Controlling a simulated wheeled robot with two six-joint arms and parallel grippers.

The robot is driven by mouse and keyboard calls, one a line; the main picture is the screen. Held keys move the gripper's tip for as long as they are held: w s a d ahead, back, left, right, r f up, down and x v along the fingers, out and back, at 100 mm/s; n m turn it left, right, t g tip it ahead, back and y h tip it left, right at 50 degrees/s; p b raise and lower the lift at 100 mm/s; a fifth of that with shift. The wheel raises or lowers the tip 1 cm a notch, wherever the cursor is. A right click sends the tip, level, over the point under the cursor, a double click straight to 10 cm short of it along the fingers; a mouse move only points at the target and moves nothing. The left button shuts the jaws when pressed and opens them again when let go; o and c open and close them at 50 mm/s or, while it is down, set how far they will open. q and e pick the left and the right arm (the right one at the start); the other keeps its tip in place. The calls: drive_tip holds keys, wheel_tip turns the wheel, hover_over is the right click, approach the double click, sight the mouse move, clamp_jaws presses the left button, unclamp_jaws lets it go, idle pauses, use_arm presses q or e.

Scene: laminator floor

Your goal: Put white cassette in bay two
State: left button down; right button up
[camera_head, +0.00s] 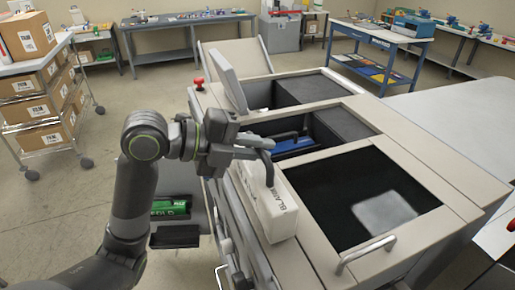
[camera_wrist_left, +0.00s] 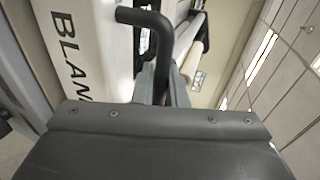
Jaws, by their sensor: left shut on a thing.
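The white cassette (camera_head: 272,212) has dark lettering starting "BLA" on its side and a dark bent handle (camera_head: 267,168). My left gripper (camera_head: 262,150) is shut on this handle. The cassette hangs at the left edge of the machine, beside the near dark panel; whether it touches the machine I cannot tell. In the left wrist view the cassette (camera_wrist_left: 88,40) and its handle (camera_wrist_left: 165,28) show close to the gripper (camera_wrist_left: 160,82). The machine top (camera_head: 335,140) has a far open bay (camera_head: 285,92) and a middle bay (camera_head: 290,140) with something blue inside. Bay numbers are not readable. My right gripper is not in view.
A raised screen (camera_head: 230,80) and a red knob (camera_head: 198,83) stand at the machine's far left. A green cassette (camera_head: 172,206) lies low at its left side. A glossy dark panel (camera_head: 350,195) covers the near top. A boxed cart (camera_head: 40,100) stands left.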

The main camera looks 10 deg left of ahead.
use_arm(q)
drive_tip(key=shift+f, duration=0.45)
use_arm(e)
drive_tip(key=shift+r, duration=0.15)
use_arm(q)
drive_tip(key=shift+f, duration=0.1)
drive_tip(key=shift+f, duration=0.1)
drive_tip(key=c, duration=1.8)
unclamp_jaws()
drive_tip(key=o, duration=0.3)
drive_tip(key=shift+o, duration=0.2)
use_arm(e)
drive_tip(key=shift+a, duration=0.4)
